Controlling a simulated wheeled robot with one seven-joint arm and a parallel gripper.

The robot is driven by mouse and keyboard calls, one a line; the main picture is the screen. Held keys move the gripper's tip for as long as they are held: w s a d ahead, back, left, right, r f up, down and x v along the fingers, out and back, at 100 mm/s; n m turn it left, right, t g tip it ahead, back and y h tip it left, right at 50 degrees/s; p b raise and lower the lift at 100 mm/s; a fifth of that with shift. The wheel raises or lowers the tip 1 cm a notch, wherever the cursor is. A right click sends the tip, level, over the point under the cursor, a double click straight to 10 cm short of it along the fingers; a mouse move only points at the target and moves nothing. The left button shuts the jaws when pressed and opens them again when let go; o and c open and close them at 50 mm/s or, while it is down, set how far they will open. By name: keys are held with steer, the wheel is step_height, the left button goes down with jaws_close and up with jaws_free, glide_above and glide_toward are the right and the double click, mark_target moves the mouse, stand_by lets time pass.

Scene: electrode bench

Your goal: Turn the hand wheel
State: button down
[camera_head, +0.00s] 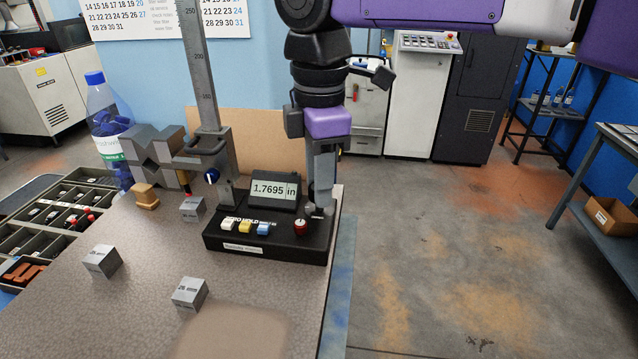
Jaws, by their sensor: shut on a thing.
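A height gauge stands on the stone plate, with a dark base (270,247), a ruled upright column (202,80) and a display (275,190) reading 1.7695 in. My gripper (318,208) points down at the right end of the base, beside the display. Its fingers are shut on a small grey metal part there, which I take to be the hand wheel (316,213); the fingers hide most of it.
A red button (300,227) sits just left of the fingertips. Grey gauge blocks (189,294) (101,261) (193,208) rest on the stone plate (150,320). A bottle (102,110) and parts tray (45,230) are at left. The floor right of the bench is clear.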

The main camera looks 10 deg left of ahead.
steer(key=shift+r+m, duration=0.1)
steer(key=shift+m, duration=0.5)
steer(key=c, duration=1)
jaws_free()
steer(key=shift+c, duration=0.2)
steer(key=shift+r+b, duration=0.3)
steer(key=shift+r, duration=3.55)
